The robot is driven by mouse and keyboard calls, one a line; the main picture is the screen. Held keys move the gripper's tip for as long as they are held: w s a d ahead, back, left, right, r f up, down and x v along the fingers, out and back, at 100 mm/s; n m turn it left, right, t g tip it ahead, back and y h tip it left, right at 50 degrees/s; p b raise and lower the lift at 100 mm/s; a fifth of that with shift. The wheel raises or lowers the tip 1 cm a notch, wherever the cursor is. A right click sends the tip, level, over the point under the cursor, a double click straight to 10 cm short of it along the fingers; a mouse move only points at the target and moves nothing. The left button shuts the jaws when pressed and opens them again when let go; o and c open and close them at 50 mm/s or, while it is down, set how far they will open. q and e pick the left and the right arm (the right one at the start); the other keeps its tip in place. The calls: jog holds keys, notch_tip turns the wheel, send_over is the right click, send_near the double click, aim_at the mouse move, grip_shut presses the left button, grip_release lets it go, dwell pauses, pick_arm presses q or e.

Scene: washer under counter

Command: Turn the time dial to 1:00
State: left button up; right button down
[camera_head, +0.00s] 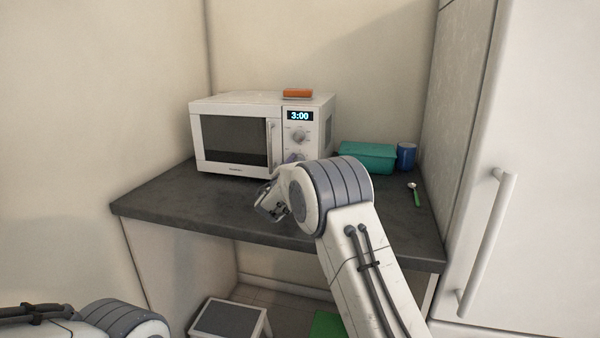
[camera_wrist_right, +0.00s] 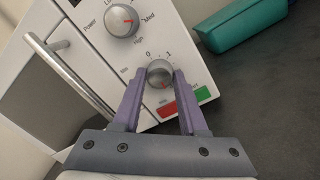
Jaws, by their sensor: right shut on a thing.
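The white microwave (camera_head: 235,135) stands on the dark counter. Its display (camera_head: 300,116) reads 3:00. The time dial (camera_wrist_right: 160,73) is the lower silver knob, with "0" and "1" printed above it and a red mark on its lower part. My right gripper (camera_wrist_right: 159,80) has its purple fingers on both sides of this dial and is shut on it. In the head view my right gripper (camera_head: 292,158) is at the lower panel, and my arm mostly hides the dial. My left gripper is out of view; only part of that arm shows at bottom left.
The power dial (camera_wrist_right: 121,22) is above the time dial. Red (camera_wrist_right: 168,110) and green (camera_wrist_right: 202,94) buttons lie below. An orange item (camera_head: 298,93) rests on top. A teal container (camera_head: 367,156), blue cup (camera_head: 406,155) and green-handled spoon (camera_head: 415,195) are at right.

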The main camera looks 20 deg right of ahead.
jog(key=n, duration=0.1)
jog(key=n+b, duration=0.1)
jog(key=n, duration=0.1)
jog(key=shift+a+f+y, duration=0.1)
jog(key=shift+f+y, duration=0.3)
jog(key=n, duration=0.3)
jog(key=shift+s, duration=0.1)
jog(key=n, duration=0.2)
jog(key=shift+r+n, duration=0.1)
jog(key=shift+n, duration=0.3)
jog(key=n+p, duration=0.1)
jog(key=n, duration=0.2)
jog(key=shift+r+n, duration=0.1)
jog(key=shift+n, duration=0.3)
jog(key=n, duration=0.1)
jog(key=n+p, duration=0.1)
jog(key=shift+d+n+y, duration=0.2)
jog(key=shift+n+y, duration=0.1)
jog(key=n+p, duration=0.2)
jog(key=n, duration=0.1)
jog(key=shift+s+d+r+g+p, duration=0.1)
jog(key=shift+g+p, duration=0.2)
jog(key=shift+p, duration=0.1)
jog(key=n+p, duration=0.3)
jog(key=n, duration=0.1)
jog(key=shift+r, duration=0.1)
jog(key=shift+d+n+g+p, duration=0.1)
jog(key=shift+n+g+p, duration=0.2)
jog(key=shift+n+p, duration=0.9)
jog(key=shift+n, duration=0.3)
